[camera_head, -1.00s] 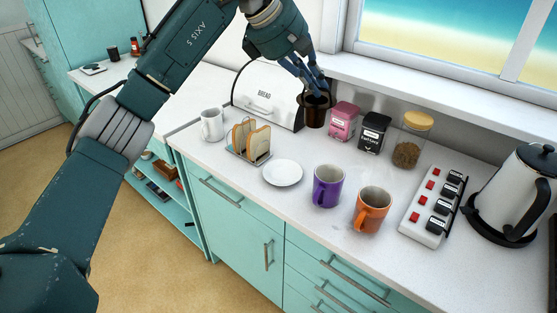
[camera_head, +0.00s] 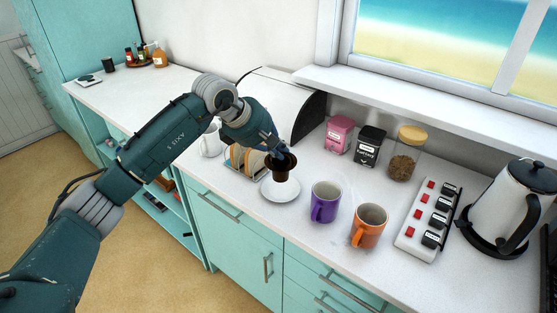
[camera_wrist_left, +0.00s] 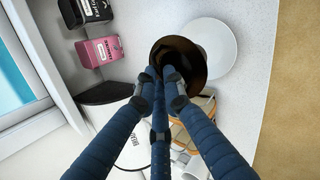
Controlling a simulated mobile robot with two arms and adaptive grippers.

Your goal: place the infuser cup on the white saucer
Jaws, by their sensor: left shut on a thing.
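The infuser cup (camera_head: 280,172) is dark brown, with a wide rim, and is upright. My left gripper (camera_head: 276,152) is shut on its rim from above. In the head view the cup's lower end overlaps the white saucer (camera_head: 270,193); I cannot tell whether it touches it. In the left wrist view the fingers (camera_wrist_left: 166,78) grip the near rim of the cup (camera_wrist_left: 183,48), and the saucer (camera_wrist_left: 224,48) shows partly behind it, to the right. My right gripper is in neither view.
A toast rack (camera_head: 241,162) stands close left of the saucer, with a white mug (camera_head: 210,141) behind. A purple mug (camera_head: 325,203) and an orange mug (camera_head: 369,226) stand to the right. The bread bin (camera_head: 290,105) and canisters (camera_head: 369,146) are behind.

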